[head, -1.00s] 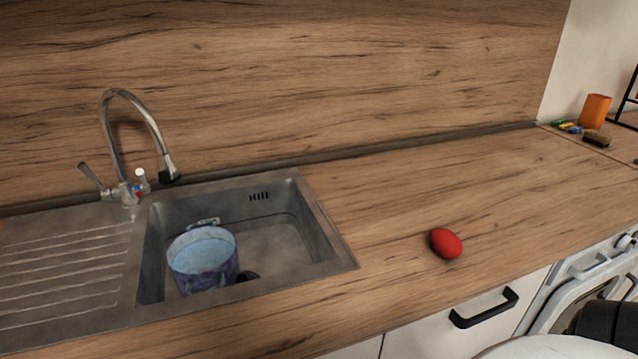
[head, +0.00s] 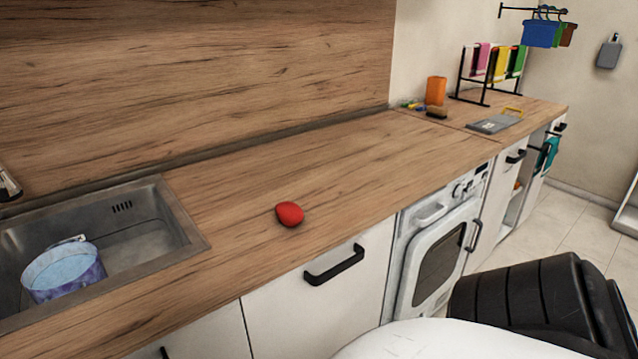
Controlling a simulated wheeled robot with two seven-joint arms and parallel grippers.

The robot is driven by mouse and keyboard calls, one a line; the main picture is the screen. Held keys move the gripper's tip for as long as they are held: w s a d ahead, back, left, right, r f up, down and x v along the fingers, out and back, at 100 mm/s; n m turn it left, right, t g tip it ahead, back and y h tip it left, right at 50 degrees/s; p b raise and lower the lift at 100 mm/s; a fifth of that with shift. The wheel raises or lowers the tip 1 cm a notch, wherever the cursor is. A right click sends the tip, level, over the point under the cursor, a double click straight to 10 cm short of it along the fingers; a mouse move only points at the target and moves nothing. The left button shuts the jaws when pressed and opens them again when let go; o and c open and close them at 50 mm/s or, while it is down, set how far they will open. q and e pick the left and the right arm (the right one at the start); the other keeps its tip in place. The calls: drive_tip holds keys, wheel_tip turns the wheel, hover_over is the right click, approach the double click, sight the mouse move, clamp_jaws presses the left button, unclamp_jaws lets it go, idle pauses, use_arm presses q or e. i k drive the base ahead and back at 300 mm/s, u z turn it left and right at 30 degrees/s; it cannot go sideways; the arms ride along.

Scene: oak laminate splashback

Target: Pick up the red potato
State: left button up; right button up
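The red potato (head: 290,214) lies on the wooden countertop (head: 350,165), right of the sink and near the counter's front edge. Nothing touches it. A black and white part of my own body fills the lower right corner of the head view. No gripper fingers show in this view, so neither gripper can be placed relative to the potato.
A metal sink (head: 150,245) holding a blue pot (head: 63,272) is at the left. A washing machine (head: 435,250) stands under the counter. An orange container (head: 436,91), a brush (head: 437,112) and a rack (head: 490,70) stand at the far end. Counter around the potato is clear.

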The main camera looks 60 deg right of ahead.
sight(289, 213)
drive_tip(key=z, duration=1.45)
drive_tip(key=i, duration=0.45)
drive_tip(key=z, duration=0.3)
drive_tip(key=k, duration=0.5)
drive_tip(key=u, duration=0.55)
drive_tip(key=i, duration=0.6)
drive_tip(key=z, duration=0.75)
